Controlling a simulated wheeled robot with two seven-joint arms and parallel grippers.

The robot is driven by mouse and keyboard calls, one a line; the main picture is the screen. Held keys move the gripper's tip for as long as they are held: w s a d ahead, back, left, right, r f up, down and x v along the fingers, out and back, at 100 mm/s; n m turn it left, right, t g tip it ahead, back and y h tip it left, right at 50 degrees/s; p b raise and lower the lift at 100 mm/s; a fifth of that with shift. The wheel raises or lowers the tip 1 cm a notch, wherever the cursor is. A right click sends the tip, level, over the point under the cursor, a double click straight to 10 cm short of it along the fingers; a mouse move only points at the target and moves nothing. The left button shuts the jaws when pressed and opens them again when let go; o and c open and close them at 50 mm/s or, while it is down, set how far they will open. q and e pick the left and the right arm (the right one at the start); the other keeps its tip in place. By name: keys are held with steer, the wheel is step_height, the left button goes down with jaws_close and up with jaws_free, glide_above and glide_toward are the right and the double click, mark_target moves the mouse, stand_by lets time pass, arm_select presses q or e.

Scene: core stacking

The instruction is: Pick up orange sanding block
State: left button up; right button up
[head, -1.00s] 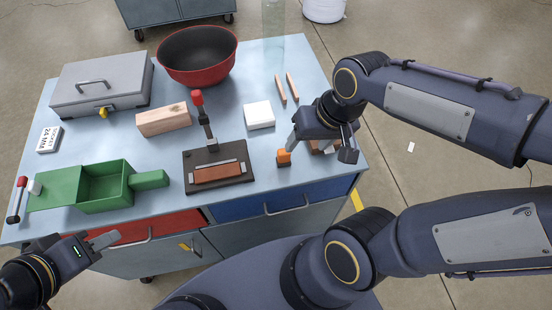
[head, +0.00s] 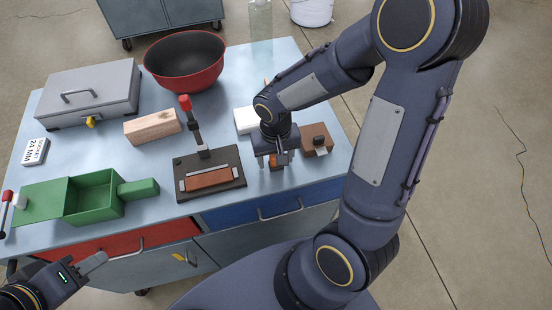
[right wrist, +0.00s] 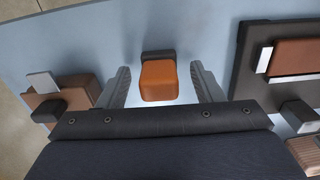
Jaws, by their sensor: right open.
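The orange sanding block (right wrist: 158,80) stands on the table between the two open fingers of my right gripper (right wrist: 160,88) in the right wrist view. A dark part shows at its far side. Gaps show between the block and both fingers. In the head view the block (head: 277,165) is partly hidden behind my right gripper (head: 275,160), which points down over it. My left gripper (head: 92,266) is at the lower left, in front of the table's front edge and away from the block; its finger opening is not clear.
A brown wooden block with a dark fitting (head: 317,139) stands close to the right of my right gripper. A dark clamp base with a brown pad (head: 210,175) is to the left. A white block (head: 246,121) is behind. A green box (head: 93,198) and red bowl (head: 184,62) stand further off.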

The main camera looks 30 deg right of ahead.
steer(key=shift+f, duration=0.2)
steer(key=c, duration=1.1)
steer(key=shift+r, duration=0.1)
steer(key=shift+r, duration=0.55)
steer(key=s+a+r, duration=0.3)
steer(key=r, duration=0.1)
steer(key=s+a+r+b, duration=0.1)
steer(key=s+a+r, duration=0.2)
steer(key=a+r, duration=0.1)
steer(key=s+a+r, duration=0.2)
steer(key=a+r, duration=0.1)
steer(key=a, duration=0.1)
steer(key=shift+s+r+b, duration=0.4)
